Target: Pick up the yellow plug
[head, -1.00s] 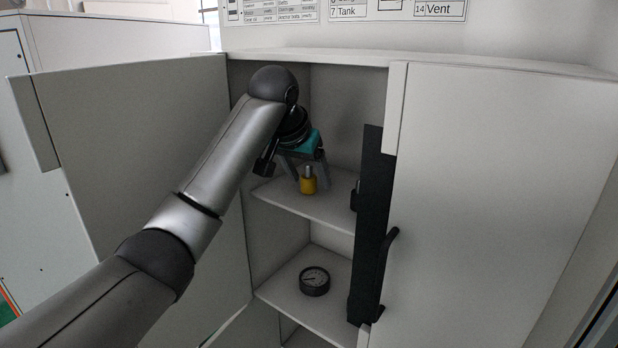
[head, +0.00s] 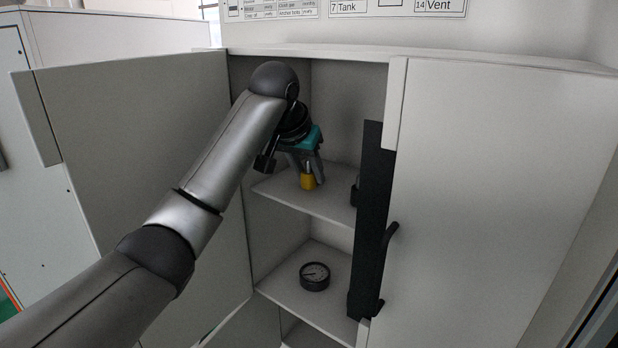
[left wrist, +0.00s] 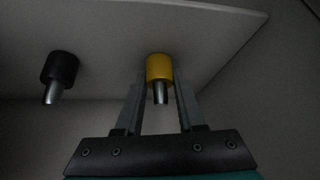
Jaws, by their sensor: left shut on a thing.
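The yellow plug (head: 308,181) is at the upper shelf of the open cabinet. It has a yellow body and a metal tip, which shows in the left wrist view (left wrist: 159,70). My left gripper (head: 309,172) reaches in from above and is shut on the plug, with its fingers on either side of the metal part. In the left wrist view the fingers (left wrist: 160,92) close in around the tip. Whether the plug still touches the shelf is hard to tell. My right gripper is in neither view.
A black plug (left wrist: 59,70) stands on the same shelf, to the right in the head view, partly hidden by a dark upright panel (head: 372,220). A round gauge (head: 315,276) lies on the lower shelf (head: 285,282). Cabinet doors (head: 140,150) stand at left and right (head: 490,200).

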